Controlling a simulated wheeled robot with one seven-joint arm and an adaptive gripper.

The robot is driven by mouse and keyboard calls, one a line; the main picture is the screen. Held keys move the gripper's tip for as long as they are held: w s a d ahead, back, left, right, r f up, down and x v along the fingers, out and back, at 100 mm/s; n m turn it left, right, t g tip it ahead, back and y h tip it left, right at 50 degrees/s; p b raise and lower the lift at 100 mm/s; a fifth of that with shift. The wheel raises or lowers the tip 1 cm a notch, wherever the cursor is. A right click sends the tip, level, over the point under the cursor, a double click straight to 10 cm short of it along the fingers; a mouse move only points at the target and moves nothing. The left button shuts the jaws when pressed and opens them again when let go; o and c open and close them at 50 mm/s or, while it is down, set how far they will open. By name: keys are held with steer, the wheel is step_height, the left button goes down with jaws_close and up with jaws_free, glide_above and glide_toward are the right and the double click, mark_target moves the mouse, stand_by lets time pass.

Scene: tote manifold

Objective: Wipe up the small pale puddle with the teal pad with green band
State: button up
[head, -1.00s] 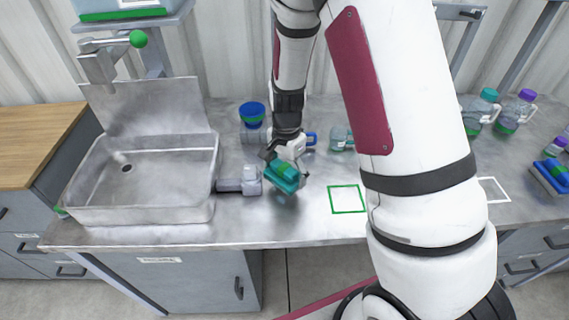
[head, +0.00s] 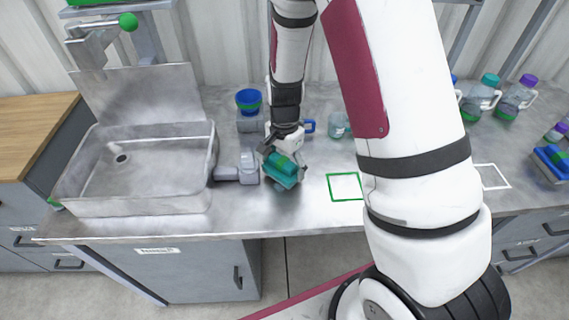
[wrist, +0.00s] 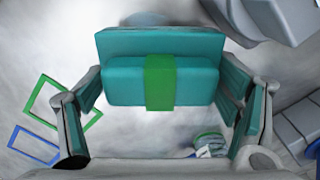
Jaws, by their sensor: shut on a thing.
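My gripper (head: 283,160) is shut on the teal pad with green band (head: 281,170) and holds it at the steel counter, right of the sink. In the wrist view the pad (wrist: 122,85) sits between the two fingers (wrist: 160,105), its green band in the middle. I cannot tell whether the pad touches the counter. I cannot clearly make out the small pale puddle; a whitish patch (wrist: 145,18) shows just beyond the pad in the wrist view, and the pad may hide part of it.
A grey fitting (head: 248,167) stands close left of the pad, beside the steel sink (head: 120,207). A blue-topped container (head: 248,102) and a clear jar (head: 338,126) stand behind. A green square outline (head: 345,187) marks clear counter at right. Bottles (head: 480,98) stand farther right.

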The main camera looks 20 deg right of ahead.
steer(key=shift+f+b, duration=0.4)
steer(key=shift+f, duration=0.6)
steer(key=shift+a, duration=0.1)
